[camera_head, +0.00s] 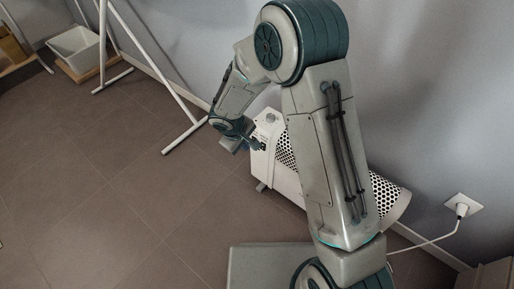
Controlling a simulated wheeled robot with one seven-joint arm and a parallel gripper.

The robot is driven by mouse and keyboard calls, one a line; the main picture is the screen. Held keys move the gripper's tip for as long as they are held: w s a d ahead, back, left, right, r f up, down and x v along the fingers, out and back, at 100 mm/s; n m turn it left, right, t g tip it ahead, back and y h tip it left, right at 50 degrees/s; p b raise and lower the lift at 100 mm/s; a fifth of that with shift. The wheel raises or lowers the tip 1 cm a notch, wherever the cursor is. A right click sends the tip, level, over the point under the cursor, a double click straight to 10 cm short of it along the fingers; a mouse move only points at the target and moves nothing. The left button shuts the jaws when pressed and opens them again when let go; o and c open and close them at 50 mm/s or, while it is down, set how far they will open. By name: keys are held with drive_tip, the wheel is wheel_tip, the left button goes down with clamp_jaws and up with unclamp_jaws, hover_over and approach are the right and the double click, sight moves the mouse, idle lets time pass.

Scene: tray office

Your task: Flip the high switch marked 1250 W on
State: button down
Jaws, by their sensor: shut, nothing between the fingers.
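A white heater with a perforated grille (385,191) stands on the floor along the wall. My arm crosses in front of its middle and hides part of it. Its left end panel (266,128) carries a small dark control area (262,143), too small to read, so I cannot make out the 1250 W marking or the switch's position. My gripper (246,146) is shut and empty, close beside this end panel. I cannot tell whether it touches the panel.
A white cable runs from the heater's right side to a wall socket (463,205). A white frame stand (184,135) has a leg on the floor left of the heater. A white bin (76,52) stands at the far left. The tiled floor (110,190) at left is clear.

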sight(263, 147)
drive_tip(key=w+d+f+b, duration=0.4)
drive_tip(key=w+f+b, duration=0.1)
drive_tip(key=f, duration=0.5)
drive_tip(key=shift+w+d, duration=0.25)
drive_tip(key=shift+w, duration=0.05)
drive_tip(key=shift+r, duration=0.1)
